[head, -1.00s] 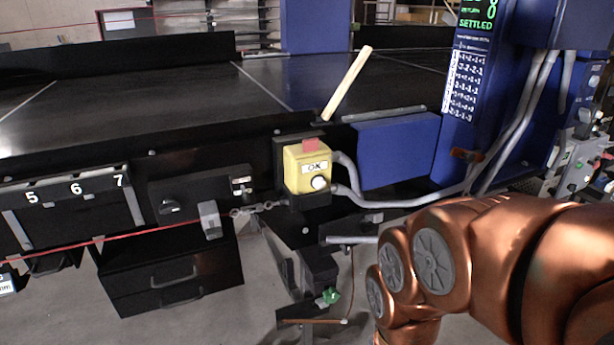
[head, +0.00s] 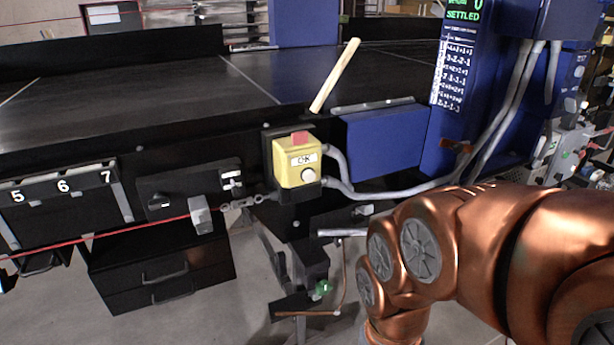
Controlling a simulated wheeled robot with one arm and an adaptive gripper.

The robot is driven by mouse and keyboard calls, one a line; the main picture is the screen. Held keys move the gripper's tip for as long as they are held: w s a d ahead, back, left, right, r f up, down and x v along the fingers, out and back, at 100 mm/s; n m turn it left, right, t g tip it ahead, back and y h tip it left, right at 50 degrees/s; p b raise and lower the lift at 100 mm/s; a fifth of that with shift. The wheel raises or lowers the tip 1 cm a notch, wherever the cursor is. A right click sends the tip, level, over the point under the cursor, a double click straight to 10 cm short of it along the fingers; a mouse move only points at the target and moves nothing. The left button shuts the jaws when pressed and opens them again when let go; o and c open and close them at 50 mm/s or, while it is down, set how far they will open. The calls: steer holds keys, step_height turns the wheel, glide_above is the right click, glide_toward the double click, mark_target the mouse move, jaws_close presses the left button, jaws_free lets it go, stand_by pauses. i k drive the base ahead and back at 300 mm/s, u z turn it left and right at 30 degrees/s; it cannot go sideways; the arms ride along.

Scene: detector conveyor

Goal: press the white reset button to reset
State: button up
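A yellow control box (head: 290,171) is mounted on the front side of the conveyor, near the middle of the head view. The round white button (head: 308,174) sits low on its front face, below a label that seems to read OK. A red piece (head: 299,137) sits at the top of the box. My copper-coloured arm reaches in from the right, and its near links are to the right of and below the box, apart from it. My gripper is out of view, below the lower edge.
The conveyor's black bed (head: 130,95) stretches behind the box. A wooden stick (head: 335,75) slants up beside it. Grey conduits (head: 390,192) run right from the box to the blue post (head: 437,150) with a green display. A red cord (head: 110,232) and black drawers (head: 160,272) are at lower left.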

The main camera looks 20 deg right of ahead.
mark_target(308, 175)
steer(key=k, duration=1.3)
steer(key=u, duration=0.55)
steer(key=i, duration=0.85)
steer(key=u, duration=0.4)
